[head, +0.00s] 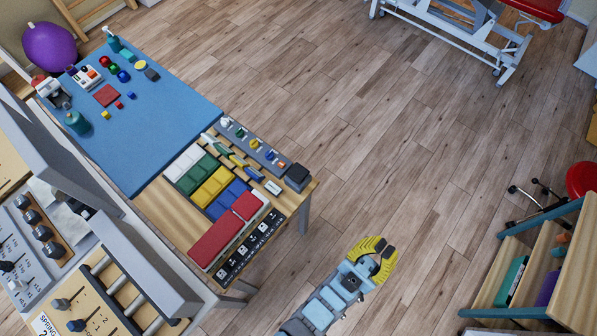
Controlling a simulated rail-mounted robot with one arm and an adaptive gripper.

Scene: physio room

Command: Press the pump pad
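My gripper (378,262), with yellow curved fingers on a light blue wrist, is over the bare floor, right of the table's near corner. It is apart from everything on the table, and I cannot tell whether its fingers are open or shut. Two teal bottles with pump-like tops stand on the blue mat: a nearer bottle (77,123) at the left edge and a farther bottle (114,43) at the far corner. Which part is the pump pad is not clear at this size. A dark grey block (297,178) sits at the table's right corner.
The blue mat (165,125) carries small coloured blocks and knobs. Coloured panels (212,187) and a grey strip with knobs (258,150) lie nearer. A panel of dials (35,225) stands left, wooden shelves (545,262) right. Open floor lies between.

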